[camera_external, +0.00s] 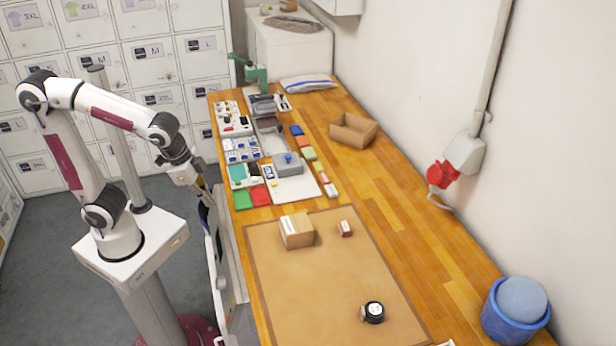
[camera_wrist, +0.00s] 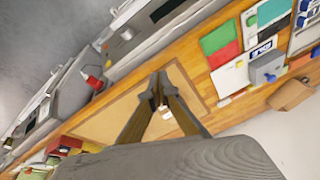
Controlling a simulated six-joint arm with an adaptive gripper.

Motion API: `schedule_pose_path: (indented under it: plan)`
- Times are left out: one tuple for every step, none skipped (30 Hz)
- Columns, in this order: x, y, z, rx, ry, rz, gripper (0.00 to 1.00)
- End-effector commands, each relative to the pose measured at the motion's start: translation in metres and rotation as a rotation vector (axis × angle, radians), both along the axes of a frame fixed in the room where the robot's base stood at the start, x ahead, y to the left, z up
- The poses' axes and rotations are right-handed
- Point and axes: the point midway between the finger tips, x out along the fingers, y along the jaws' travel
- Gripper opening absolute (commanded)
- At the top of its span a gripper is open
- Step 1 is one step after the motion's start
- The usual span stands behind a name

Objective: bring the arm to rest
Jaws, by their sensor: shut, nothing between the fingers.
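My gripper (camera_external: 206,212) hangs beside the left long edge of the wooden bench, pointing down, close to the bench side. It is empty. In the wrist view its two dark fingers (camera_wrist: 158,82) come together at the tips. The arm is raised and bent, reaching from its pedestal toward the bench. The fingers are apart from the objects on the bench top.
The bench (camera_external: 400,225) carries a brown mat (camera_external: 330,285) with a cardboard box (camera_external: 297,231), a small box (camera_external: 345,228) and a black-and-white round item (camera_external: 373,312). An open carton (camera_external: 353,130) and blue bin (camera_external: 515,315) stand right. Lockers (camera_external: 155,52) line the back.

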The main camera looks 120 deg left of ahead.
Motion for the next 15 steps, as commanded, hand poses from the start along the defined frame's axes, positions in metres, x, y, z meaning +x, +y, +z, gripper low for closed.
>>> schedule_pose_path:
  plan:
    - [-0.004, -0.013, 0.002, -0.006, -0.011, -0.022, 0.00]
    - [-0.006, -0.020, 0.003, -0.010, -0.017, -0.035, 0.00]
    - [-0.009, -0.029, 0.003, -0.018, -0.024, -0.050, 0.00]
    - [-0.012, -0.036, 0.004, -0.022, -0.030, -0.063, 0.00]
    - [-0.014, -0.043, 0.004, -0.026, -0.036, -0.075, 0.00]
    - [-0.017, -0.051, 0.005, -0.032, -0.044, -0.090, 0.00]
    - [-0.020, -0.058, 0.005, -0.037, -0.051, -0.102, 0.00]
    - [-0.023, -0.064, 0.005, -0.041, -0.057, -0.113, 0.00]
    - [-0.026, -0.072, 0.006, -0.046, -0.067, -0.129, 0.00]
    - [-0.029, -0.078, 0.006, -0.050, -0.073, -0.141, 0.00]
    - [-0.031, -0.084, 0.006, -0.054, -0.080, -0.153, 0.00]
    - [-0.035, -0.091, 0.007, -0.059, -0.091, -0.170, 0.00]
    - [-0.037, -0.097, 0.007, -0.062, -0.097, -0.182, 0.00]
    - [-0.040, -0.102, 0.008, -0.066, -0.105, -0.193, 0.00]
    - [-0.043, -0.109, 0.009, -0.070, -0.116, -0.209, 0.00]
